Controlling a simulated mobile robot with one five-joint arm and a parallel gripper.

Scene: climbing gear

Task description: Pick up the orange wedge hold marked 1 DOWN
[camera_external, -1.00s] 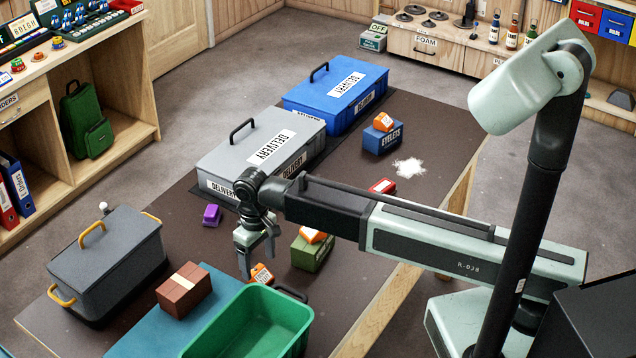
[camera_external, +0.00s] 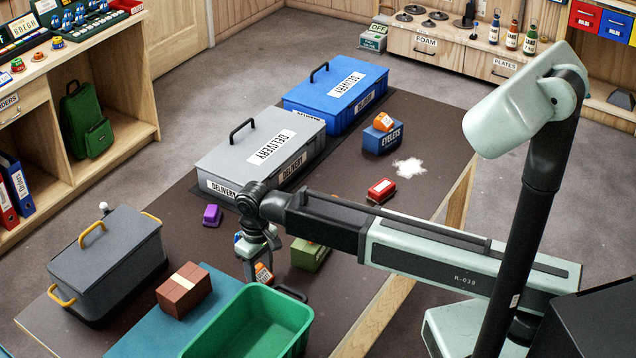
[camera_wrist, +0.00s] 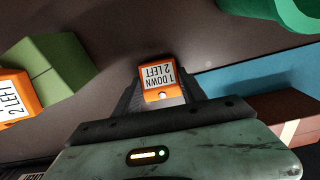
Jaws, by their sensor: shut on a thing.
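The orange wedge hold (camera_wrist: 158,80) has a white label reading "1 DOWN 2 LEFT" in the wrist view. It sits between the two dark fingers of my gripper (camera_wrist: 160,95), which is shut on it. In the external view the hold (camera_external: 264,274) shows only in part at the fingertips of my gripper (camera_external: 258,270), low by the dark table and just behind the green bin. I cannot tell whether it still touches the table.
The green bin (camera_external: 262,310) is close in front. A green box (camera_external: 309,256) stands to the right; another orange hold (camera_wrist: 14,97) is beside it in the wrist view. A brown box (camera_external: 184,290) lies on the blue mat (camera_external: 140,332). A purple piece (camera_external: 212,215) lies behind.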

